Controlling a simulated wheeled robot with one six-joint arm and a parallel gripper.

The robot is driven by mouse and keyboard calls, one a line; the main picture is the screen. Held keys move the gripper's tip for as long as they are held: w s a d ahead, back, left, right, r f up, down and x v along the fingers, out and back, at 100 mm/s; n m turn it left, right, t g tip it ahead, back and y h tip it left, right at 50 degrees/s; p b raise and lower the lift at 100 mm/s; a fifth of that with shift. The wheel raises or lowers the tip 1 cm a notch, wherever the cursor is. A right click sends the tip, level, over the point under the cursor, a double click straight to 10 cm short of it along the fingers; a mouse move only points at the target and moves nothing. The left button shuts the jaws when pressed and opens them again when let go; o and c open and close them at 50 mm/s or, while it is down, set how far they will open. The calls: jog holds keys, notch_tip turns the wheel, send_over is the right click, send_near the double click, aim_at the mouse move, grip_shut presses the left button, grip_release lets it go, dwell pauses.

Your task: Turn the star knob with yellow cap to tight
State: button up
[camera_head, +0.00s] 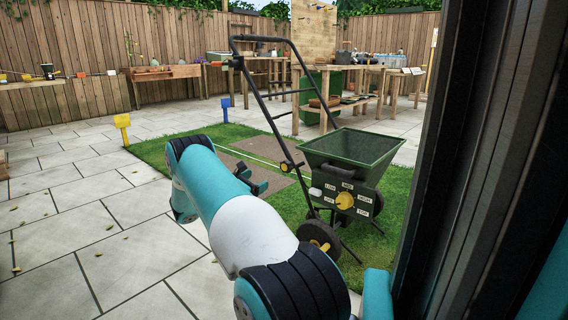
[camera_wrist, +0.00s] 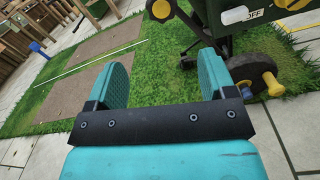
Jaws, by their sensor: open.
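A dark green spreader (camera_head: 352,150) with a black tubular handle stands on the grass. A small knob with a yellow cap (camera_head: 287,166) sits low on the handle frame. What looks like the same yellow cap shows at the top edge of the wrist view (camera_wrist: 160,9), partly cut off, beyond the fingertips. My gripper (camera_head: 253,179) is open and empty, left of the knob in the head view.
The spreader's front panel has a yellow dial (camera_head: 345,200), a white knob (camera_head: 315,192) and labels. A yellow-hubbed wheel (camera_wrist: 258,76) is close to the right finger. A dark post (camera_head: 480,160) blocks the right side. Paving (camera_head: 80,220) is open at left.

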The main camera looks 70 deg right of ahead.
aim_at(284, 167)
jog(key=b+x, duration=0.3)
jog(key=x, duration=1.2)
jog(key=shift+a+f, duration=0.1)
jog(key=shift+f, duration=0.1)
jog(key=shift+s+d+r+b, duration=0.2)
jog(key=shift+s+d+b, duration=0.1)
jog(key=shift+d+b, duration=0.25)
jog(key=c, duration=0.9)
